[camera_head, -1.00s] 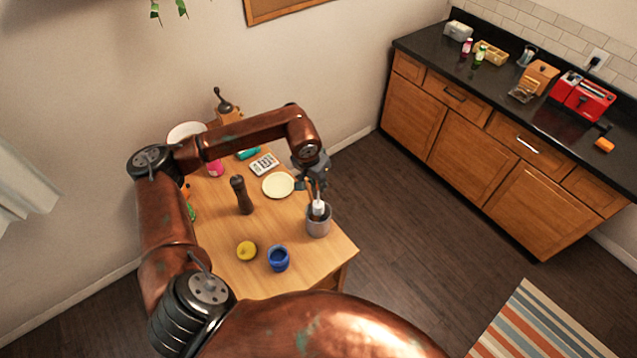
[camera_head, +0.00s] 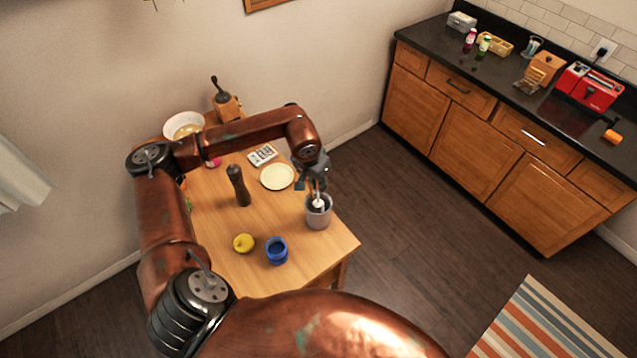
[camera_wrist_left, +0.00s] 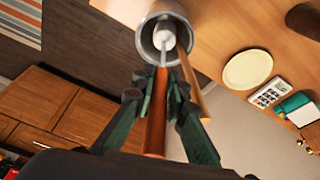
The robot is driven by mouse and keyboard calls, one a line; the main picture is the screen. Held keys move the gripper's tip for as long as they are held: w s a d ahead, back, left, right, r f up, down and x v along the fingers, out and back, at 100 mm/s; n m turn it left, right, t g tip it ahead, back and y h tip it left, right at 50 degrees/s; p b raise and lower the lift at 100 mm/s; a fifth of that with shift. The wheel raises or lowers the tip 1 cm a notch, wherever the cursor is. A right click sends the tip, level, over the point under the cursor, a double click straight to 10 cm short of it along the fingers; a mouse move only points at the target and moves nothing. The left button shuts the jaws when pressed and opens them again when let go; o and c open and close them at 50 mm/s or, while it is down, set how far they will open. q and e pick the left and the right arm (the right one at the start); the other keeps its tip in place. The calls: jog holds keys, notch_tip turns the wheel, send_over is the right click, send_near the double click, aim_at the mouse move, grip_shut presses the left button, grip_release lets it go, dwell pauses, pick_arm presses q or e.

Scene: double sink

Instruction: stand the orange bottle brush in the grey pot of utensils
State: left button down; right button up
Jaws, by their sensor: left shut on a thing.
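The grey pot (camera_head: 319,218) stands near the right edge of the wooden table; its round rim (camera_wrist_left: 146,40) is at the top of the left wrist view. My left gripper (camera_head: 314,187) is above the pot. In the wrist view the gripper (camera_wrist_left: 160,100) is shut on the orange handle of the bottle brush (camera_wrist_left: 156,118). The brush points head-down, its white head (camera_wrist_left: 164,39) within the pot's mouth; the head also shows there in the head view (camera_head: 319,202). A wooden utensil handle (camera_wrist_left: 195,82) rises beside the brush. Whether the brush touches the bottom is hidden. My right gripper is not in view.
On the table (camera_head: 225,270) are a cream plate (camera_head: 277,176), a dark pepper mill (camera_head: 239,186), a blue jar (camera_head: 277,251) and a yellow object (camera_head: 243,243). A white bowl (camera_head: 183,124) and a coffee grinder (camera_head: 226,103) stand at the back. Open floor lies right of the table.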

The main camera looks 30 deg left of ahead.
pick_arm(q)
jog(key=c, duration=1.8)
grip_release()
jog(key=shift+c, duration=0.2)
jog(key=shift+r, duration=0.1)
jog(key=v, duration=1.2)
